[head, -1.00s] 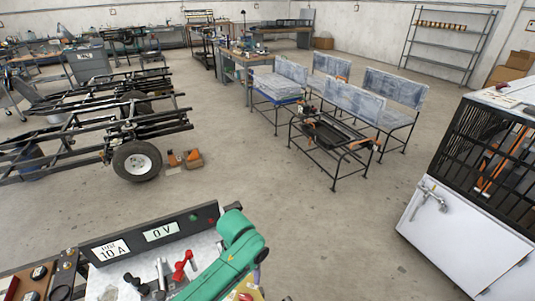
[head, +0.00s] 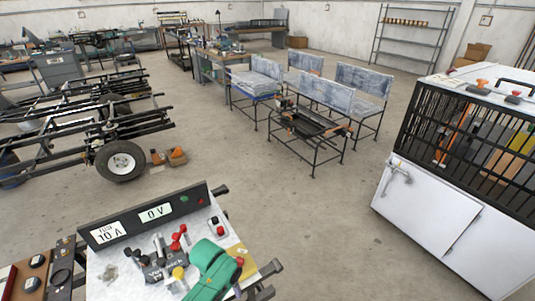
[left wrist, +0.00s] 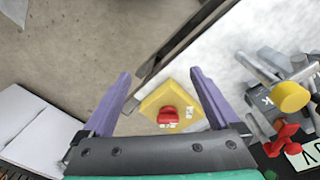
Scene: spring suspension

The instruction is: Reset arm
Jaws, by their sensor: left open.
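My left arm is green and comes in at the bottom of the head view, above a white worktop (head: 110,280); its fingertips are hidden there. In the left wrist view my left gripper (left wrist: 160,78) is open, with two purple fingers apart and nothing held. A yellow plate (left wrist: 150,103) with a red knob (left wrist: 167,116) shows between and beyond the fingers, on the corner of the worktop. The plate also shows partly beside the green arm in the head view (head: 246,264). I cannot tell whether a finger touches it. My right gripper is not in view.
A black panel (head: 184,204) with "0 V" and "10 A" displays stands along the worktop. Red and black fittings and a yellow knob (head: 178,272) crowd its middle. A white barred cabinet (head: 425,215) stands right.

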